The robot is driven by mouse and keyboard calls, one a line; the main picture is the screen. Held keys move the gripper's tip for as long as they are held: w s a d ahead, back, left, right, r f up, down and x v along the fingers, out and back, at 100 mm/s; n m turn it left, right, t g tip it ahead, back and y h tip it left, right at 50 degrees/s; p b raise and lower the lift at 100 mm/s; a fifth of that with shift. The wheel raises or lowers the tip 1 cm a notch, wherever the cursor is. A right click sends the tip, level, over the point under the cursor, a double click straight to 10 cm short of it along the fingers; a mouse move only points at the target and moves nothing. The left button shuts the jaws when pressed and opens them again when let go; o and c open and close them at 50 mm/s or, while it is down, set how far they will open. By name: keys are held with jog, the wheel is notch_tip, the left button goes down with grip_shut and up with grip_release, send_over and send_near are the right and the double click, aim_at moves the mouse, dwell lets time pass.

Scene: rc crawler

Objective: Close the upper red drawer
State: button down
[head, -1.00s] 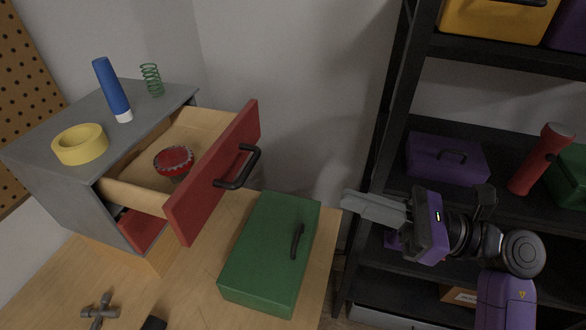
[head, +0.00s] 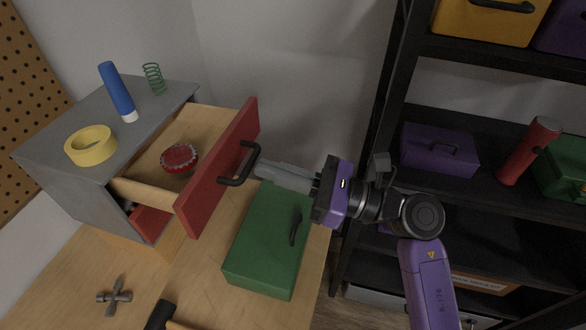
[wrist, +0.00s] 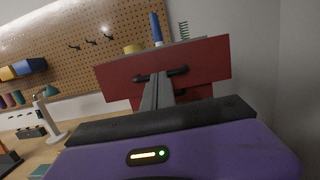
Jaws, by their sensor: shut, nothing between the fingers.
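The upper red drawer (head: 217,180) is pulled well out of the grey cabinet (head: 62,163). Its black handle (head: 239,166) is on the red front, and a round red-topped item (head: 179,158) lies inside. My gripper (head: 258,170) is shut and empty, its fingertips at or very close to the handle; I cannot tell if they touch. In the wrist view the red drawer front (wrist: 200,63) faces me, with the handle (wrist: 163,74) just at the tips of my gripper (wrist: 158,78). A lower red drawer (head: 150,222) shows beneath.
A green box (head: 268,245) sits on the wooden bench just below my gripper. Yellow tape (head: 90,146), a blue tube (head: 117,90) and a green spring (head: 154,78) stand on the cabinet. A black shelf (head: 385,110) rises at right.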

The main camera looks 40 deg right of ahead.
aim_at(202, 155)
jog(key=shift+w+a, duration=0.1)
jog(key=shift+w, duration=0.1)
jog(key=x, duration=0.4)
jog(key=f+x, duration=0.1)
jog(key=x, duration=0.3)
jog(key=f+x, duration=0.1)
jog(key=x, duration=0.3)
jog(key=shift+w+a+p, duration=0.1)
jog(key=shift+w+p, duration=0.1)
jog(key=shift+p, duration=0.15)
jog(key=shift+w+a+r, duration=0.1)
jog(key=shift+r, duration=0.05)
